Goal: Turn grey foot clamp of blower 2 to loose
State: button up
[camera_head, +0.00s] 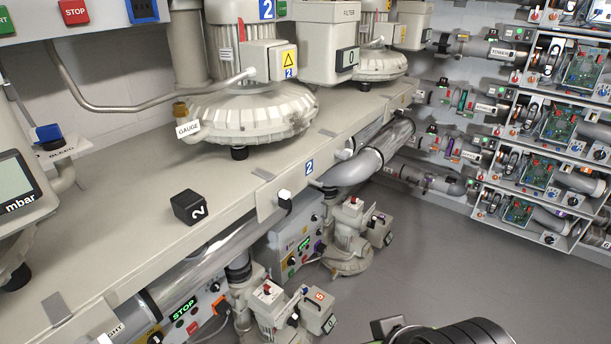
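Blower 2 (238,112) is a large cream ribbed housing on the long shelf, with a blue "2" label above it and dark feet below. My dark arm end (388,326) shows at the bottom edge, well below and right of blower 2. Its fingertips are not clearly visible, and it touches nothing that I can see.
Pipes and a white-topped knob (284,197) are along the shelf front. Smaller pumps (350,240) stand below. Racks (545,130) line the right wall. The grey floor (455,260) is open.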

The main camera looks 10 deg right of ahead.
aim_at(344, 155)
jog(key=i+z, duration=0.45)
jog(key=i, duration=0.45)
